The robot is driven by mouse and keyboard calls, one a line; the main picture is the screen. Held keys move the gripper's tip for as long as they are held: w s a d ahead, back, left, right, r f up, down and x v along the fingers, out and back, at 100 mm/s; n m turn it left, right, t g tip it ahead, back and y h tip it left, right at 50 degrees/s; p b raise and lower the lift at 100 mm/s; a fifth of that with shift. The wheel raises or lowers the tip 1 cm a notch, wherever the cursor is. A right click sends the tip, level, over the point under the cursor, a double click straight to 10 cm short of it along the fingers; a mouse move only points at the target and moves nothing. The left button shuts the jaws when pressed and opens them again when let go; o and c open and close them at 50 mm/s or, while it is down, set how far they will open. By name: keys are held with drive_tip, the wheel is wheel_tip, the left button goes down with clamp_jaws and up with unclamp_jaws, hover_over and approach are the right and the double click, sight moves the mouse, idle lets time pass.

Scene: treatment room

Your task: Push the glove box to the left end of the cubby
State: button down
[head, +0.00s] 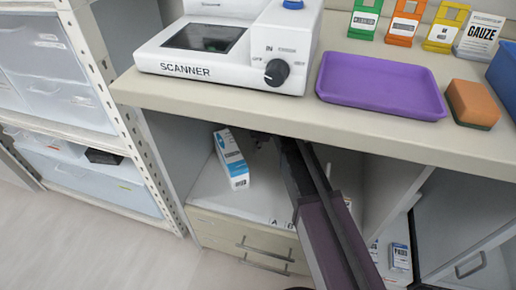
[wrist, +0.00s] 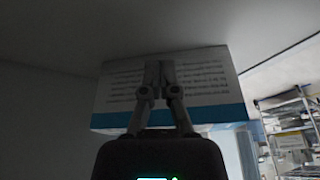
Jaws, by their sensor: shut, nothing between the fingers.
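The glove box (head: 231,157), white with a blue end, stands in the cubby (head: 212,192) under the counter, left of my arm. Floor shows between the box and the cubby's left wall. In the wrist view the box's printed side (wrist: 205,90), with a blue band along the bottom, fills the middle. My gripper (wrist: 160,66) is shut and empty, its fingertips in front of that side, touching or very close; I cannot tell which. In the head view my gripper (head: 262,138) is dark and partly hidden under the counter edge, just right of the box.
The counter overhangs the cubby and carries a scanner (head: 228,50), a purple tray (head: 380,86) and a sponge (head: 472,103). A drawer (head: 245,235) is below the cubby. A shelf rack with clear bins (head: 50,95) stands at the left.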

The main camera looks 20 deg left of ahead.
sight(230, 160)
drive_tip(key=shift+b+x, duration=1.25)
drive_tip(key=shift+x, duration=0.3)
drive_tip(key=shift+s+a+f, duration=0.15)
drive_tip(key=shift+s+a, duration=0.65)
drive_tip(key=shift+a, duration=0.2)
drive_tip(key=shift+s+a, duration=0.45)
drive_tip(key=shift+a, duration=0.15)
drive_tip(key=shift+s+a, duration=0.75)
drive_tip(key=shift+a, duration=0.25)
drive_tip(key=shift+s+a, duration=0.8)
drive_tip(key=shift+a, duration=0.25)
drive_tip(key=shift+d, duration=0.1)
